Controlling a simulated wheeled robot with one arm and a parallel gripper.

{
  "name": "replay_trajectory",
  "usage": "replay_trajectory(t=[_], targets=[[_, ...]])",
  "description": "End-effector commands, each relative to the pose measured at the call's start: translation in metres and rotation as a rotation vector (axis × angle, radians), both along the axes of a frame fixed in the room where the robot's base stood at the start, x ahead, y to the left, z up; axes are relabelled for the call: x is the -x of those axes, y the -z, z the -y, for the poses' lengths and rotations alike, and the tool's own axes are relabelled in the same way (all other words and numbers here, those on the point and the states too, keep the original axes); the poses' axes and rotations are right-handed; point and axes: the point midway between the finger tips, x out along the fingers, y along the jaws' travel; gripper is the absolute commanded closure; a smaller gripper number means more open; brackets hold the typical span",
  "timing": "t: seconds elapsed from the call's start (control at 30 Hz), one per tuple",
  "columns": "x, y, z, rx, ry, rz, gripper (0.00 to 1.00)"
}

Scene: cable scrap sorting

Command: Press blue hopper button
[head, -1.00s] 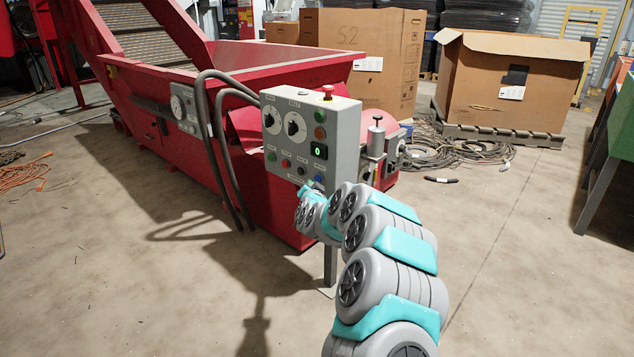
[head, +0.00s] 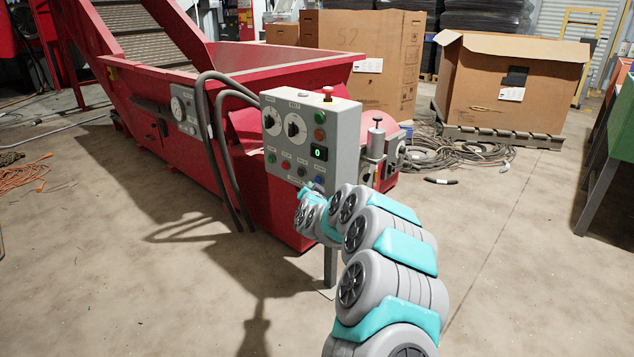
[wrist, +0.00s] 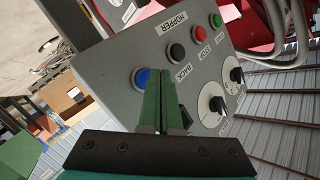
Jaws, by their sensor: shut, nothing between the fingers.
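The blue button (head: 318,179) is at the lower right of the grey control box (head: 345,140), partly close to my arm's end. In the wrist view the blue button (wrist: 142,77) sits just left of my gripper's (wrist: 161,72) green fingertips, which partly overlap its right edge in the picture. The fingers are together with nothing between them and point toward the panel. I cannot tell whether they touch the button or panel. A label reading HOPPER (wrist: 171,24) is on the panel above the buttons. In the head view my arm hides most of the gripper.
Black (wrist: 176,52), red (wrist: 197,38) and green (wrist: 216,20) buttons lie along the panel beside the blue one. Two dials (head: 284,124) and a red emergency knob (head: 328,92) are on the box.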

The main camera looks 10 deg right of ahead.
Motion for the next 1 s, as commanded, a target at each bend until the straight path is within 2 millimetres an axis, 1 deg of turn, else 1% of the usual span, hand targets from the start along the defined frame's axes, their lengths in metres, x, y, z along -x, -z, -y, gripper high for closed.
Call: replay_trajectory(t=[0.73, 1.0], targets=[[-0.0001, 0.0002, 0.0003, 0.0, 0.0, 0.0, 1.0], [-0.0042, 0.0013, 0.0061, 0.001, 0.0, 0.0, 1.0]])
